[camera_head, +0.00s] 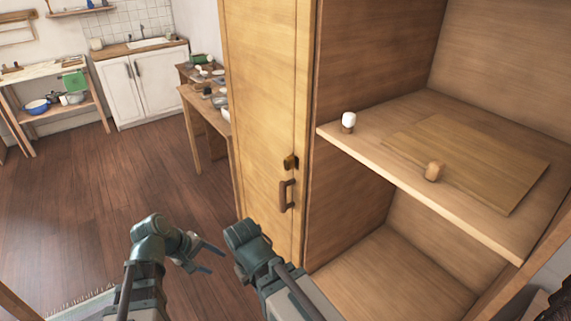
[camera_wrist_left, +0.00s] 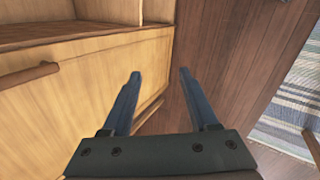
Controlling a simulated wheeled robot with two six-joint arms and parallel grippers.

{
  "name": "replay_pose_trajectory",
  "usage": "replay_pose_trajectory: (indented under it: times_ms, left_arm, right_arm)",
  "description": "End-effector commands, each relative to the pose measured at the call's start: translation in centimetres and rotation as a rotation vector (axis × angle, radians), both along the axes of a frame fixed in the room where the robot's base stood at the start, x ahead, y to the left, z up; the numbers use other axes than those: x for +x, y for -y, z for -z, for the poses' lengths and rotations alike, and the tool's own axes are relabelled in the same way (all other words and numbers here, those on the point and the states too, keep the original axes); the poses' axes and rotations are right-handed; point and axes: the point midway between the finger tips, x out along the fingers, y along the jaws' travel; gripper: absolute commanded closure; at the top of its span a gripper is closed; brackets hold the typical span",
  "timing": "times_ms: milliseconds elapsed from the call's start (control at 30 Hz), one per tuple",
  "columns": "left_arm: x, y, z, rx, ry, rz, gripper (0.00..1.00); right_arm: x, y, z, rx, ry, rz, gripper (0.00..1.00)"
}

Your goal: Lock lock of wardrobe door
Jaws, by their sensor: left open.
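The wooden wardrobe door (camera_head: 262,90) stands upright at the centre of the head view. A brown bar handle (camera_head: 287,196) is on it near its right edge, with a small dark lock (camera_head: 290,162) just above. I cannot tell whether the lock is turned. My left gripper (camera_head: 215,258) is open and empty, below and left of the handle, apart from the door. Its two fingers also show in the left wrist view (camera_wrist_left: 160,74), with nothing between them. My right arm shows in front of the door's lower part, but its fingers do not show.
Right of the door are open wardrobe shelves (camera_head: 375,160) with a white-topped knob (camera_head: 348,121) and a loose board (camera_head: 465,160). A side table (camera_head: 205,110) stands behind the door. The wooden floor (camera_head: 110,185) at left is clear. A striped rug (camera_wrist_left: 290,110) lies at right in the wrist view.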

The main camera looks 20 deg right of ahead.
Motion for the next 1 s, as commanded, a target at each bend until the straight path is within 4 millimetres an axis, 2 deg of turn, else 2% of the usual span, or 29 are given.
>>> replay_pose_trajectory:
  times_ms: [167, 300, 400, 533, 700, 867, 1000]
  left_arm:
    - [3.2, 5.1, -4.0, -0.36, -0.13, -0.277, 0.4]
    - [5.7, 9.1, -9.4, -0.713, -0.352, -0.5, 0.4]
    - [7.1, 10.7, -13.0, -0.922, -0.529, -0.614, 0.4]
    - [8.4, 11.5, -16.5, -1.111, -0.728, -0.699, 0.4]
    - [9.2, 11.7, -18.7, -1.225, -0.87, -0.743, 0.4]
    - [9.3, 11.7, -19.1, -1.242, -0.894, -0.749, 0.4]
    - [9.6, 12.6, -19.1, -1.239, -0.893, -0.746, 0.4]
  right_arm:
    - [0.0, 0.0, 0.1, 0.0, 0.0, 0.0, 1.0]
    - [0.0, 0.0, 0.1, 0.0, 0.0, 0.0, 1.0]
    - [0.0, 0.0, 0.1, 0.0, 0.0, 0.0, 1.0]
    - [0.0, 0.0, 0.1, 0.0, 0.0, 0.0, 1.0]
    - [0.0, 0.0, 0.1, 0.0, 0.0, 0.0, 1.0]
    - [0.0, 0.0, 0.1, 0.0, 0.0, 0.0, 1.0]
    - [0.0, 0.0, 0.1, 0.0, 0.0, 0.0, 1.0]
